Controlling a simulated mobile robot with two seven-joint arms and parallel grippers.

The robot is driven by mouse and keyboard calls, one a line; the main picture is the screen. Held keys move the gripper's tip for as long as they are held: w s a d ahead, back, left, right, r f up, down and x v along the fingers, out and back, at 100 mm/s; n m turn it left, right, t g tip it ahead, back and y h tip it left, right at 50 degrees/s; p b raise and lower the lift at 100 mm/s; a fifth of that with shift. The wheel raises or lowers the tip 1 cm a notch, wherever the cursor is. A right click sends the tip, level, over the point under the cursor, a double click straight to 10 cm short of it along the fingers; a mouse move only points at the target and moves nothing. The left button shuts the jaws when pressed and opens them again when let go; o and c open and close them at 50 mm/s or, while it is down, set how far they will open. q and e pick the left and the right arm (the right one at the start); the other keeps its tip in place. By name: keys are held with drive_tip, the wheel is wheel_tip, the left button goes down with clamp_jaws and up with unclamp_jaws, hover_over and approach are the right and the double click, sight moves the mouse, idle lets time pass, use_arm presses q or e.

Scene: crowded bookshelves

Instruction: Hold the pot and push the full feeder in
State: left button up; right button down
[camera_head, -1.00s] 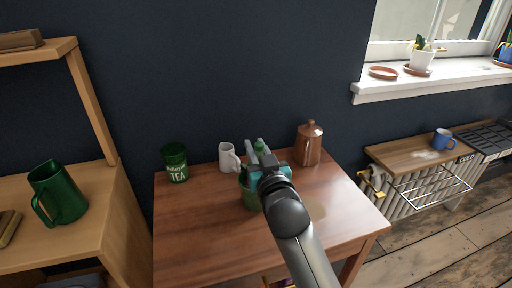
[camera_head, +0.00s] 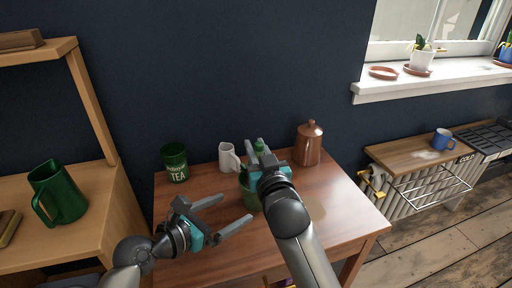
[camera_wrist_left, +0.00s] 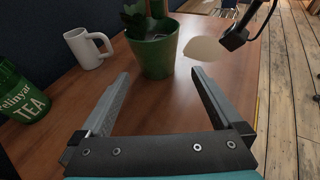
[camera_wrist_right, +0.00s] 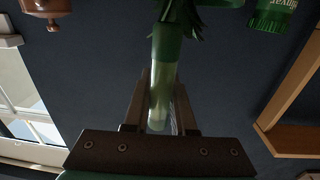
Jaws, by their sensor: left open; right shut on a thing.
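The green pot (camera_head: 250,198) with a leafy plant stands on the wooden table; it also shows in the left wrist view (camera_wrist_left: 153,54). My right gripper (camera_head: 262,162) is above the pot, shut on the feeder (camera_wrist_right: 162,85), a pale green translucent tube. The feeder's green end (camera_head: 259,145) shows just behind the gripper. Its far end meets the plant's leaves in the right wrist view; whether it touches soil is hidden. My left gripper (camera_head: 236,208) is open and empty, low over the table, its fingers pointing at the pot, which is just beyond the fingertips.
A white mug (camera_head: 228,157) stands just behind the pot, a green tea tin (camera_head: 175,163) to its left and a copper canister (camera_head: 308,145) to its right. A pale patch (camera_wrist_left: 206,51) lies on the table. The table's front left is clear apart from my left arm.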

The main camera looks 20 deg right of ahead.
sight(247, 199)
use_arm(q)
drive_tip(key=shift+w+f, duration=0.1)
drive_tip(key=shift+w, duration=0.2)
drive_tip(key=shift+w+d+f+n, duration=0.1)
drive_tip(key=shift+w+d+n, duration=0.05)
drive_tip(key=shift+n, duration=0.15)
drive_tip(key=shift+x, duration=4.65)
drive_tip(key=c, duration=0.6)
drive_tip(key=shift+o, duration=0.2)
